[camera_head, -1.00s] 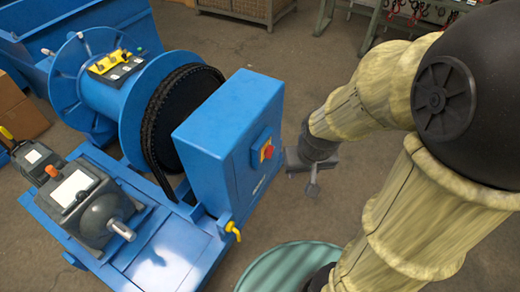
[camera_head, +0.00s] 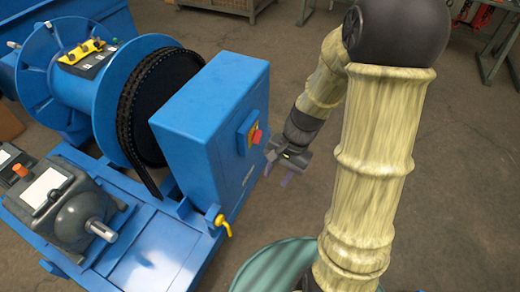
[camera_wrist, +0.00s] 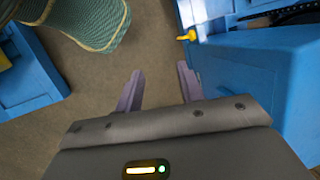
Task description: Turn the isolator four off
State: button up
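A red rotary switch knob (camera_head: 256,136) on a yellow plate sits on the right side face of a tall blue box (camera_head: 200,128). It is the only isolator-like switch I can make out; no number on it is legible, and its handle angle is too small to tell. My gripper (camera_head: 278,178) hangs to the right of that face, slightly below the knob and apart from it. In the wrist view, my gripper (camera_wrist: 159,72) has its two fingers spread with only floor between them. The blue box (camera_wrist: 262,80) is at right there; the knob is not visible.
A yellow-handled valve (camera_head: 223,224) sticks out low at the box's front corner and also shows in the wrist view (camera_wrist: 187,36). A chain-wrapped drum (camera_head: 150,105) and a grey motor (camera_head: 75,208) stand left.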

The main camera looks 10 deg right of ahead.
aim_at(258, 137)
jog(key=w+a+f+m+t+y+b, duration=0.1)
jog(key=w+f+m+y+b, duration=0.25)
jog(key=f+m+b, duration=0.35)
jog(key=w+f+m+t+y+b, duration=0.1)
jog(key=w+f+m+y+b, duration=0.3)
jog(key=f, duration=0.4)
jog(key=w+a+f+m+t+y+b, duration=0.1)
jog(key=w+f+m+y+b, duration=0.2)
jog(key=w+f+b, duration=0.4)
jog(key=w+d+f+m+t+h+b, duration=0.1)
jog(key=w+d+f+m+t+b, duration=0.8)
jog(key=d+m+t, duration=0.5)
notch_tip(258, 137, down, 3)
jog(key=shift+w+d+r+m+t+b, duration=0.15)
jog(key=shift+m+t+b, duration=0.35)
jog(key=shift+m, duration=0.5)
jog(key=shift+w, duration=0.1)
jog(key=b+x, duration=0.5)
jog(key=x, duration=1.2)
jog(key=shift+w+a, duration=0.1)
jog(key=shift+a, duration=0.15)
jog(key=shift+c, duration=0.5)
